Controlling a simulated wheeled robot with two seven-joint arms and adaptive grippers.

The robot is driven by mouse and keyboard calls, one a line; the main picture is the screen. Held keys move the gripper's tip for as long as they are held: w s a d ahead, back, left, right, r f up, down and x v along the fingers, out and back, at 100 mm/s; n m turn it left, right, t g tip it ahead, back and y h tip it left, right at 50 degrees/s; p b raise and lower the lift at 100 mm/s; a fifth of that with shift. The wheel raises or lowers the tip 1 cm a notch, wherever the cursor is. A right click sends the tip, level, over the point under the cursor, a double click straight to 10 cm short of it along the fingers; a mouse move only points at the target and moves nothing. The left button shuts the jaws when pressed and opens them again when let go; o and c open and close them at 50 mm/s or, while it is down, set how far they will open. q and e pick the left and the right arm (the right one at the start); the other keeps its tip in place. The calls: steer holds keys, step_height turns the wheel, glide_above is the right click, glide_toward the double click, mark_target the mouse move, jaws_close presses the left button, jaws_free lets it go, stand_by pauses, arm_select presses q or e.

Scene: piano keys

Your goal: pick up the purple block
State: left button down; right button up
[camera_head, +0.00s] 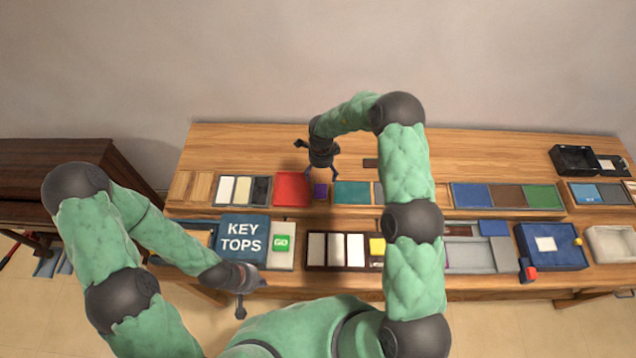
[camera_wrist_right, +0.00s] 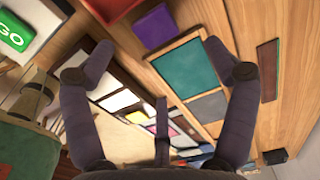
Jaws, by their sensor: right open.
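The small purple block (camera_head: 320,191) lies on the wooden table between a red tile and a teal tile. It also shows near the top of the right wrist view (camera_wrist_right: 155,26), beyond the fingertips. My right gripper (camera_head: 321,174) is open and empty, pointing down just above and behind the block in the head view. In the right wrist view its two fingers (camera_wrist_right: 160,48) are spread wide, with the teal tile between and below them. My left gripper (camera_head: 251,298) is low at the table's front edge, away from the block; its opening is unclear.
The red tile (camera_head: 292,189) is close on the block's left and the teal tile (camera_head: 352,192) on its right. A KEY TOPS box (camera_head: 243,239) and a tray of light and yellow pieces (camera_head: 337,266) are in front.

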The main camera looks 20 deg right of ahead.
glide_above(321, 190)
step_height(321, 190, down, 5)
steer(key=shift+w+d+r, duration=0.1)
steer(key=shift+w+r, duration=0.05)
steer(key=shift+r, duration=0.05)
steer(key=shift+w+f, duration=0.1)
steer(key=shift+f, duration=0.1)
steer(key=shift+s+f, duration=0.2)
steer(key=shift+f, duration=0.25)
steer(key=shift+f+p, duration=0.5)
steer(key=shift+f, duration=1.6)
steer(key=shift+s, duration=0.1)
steer(key=c, duration=1.3)
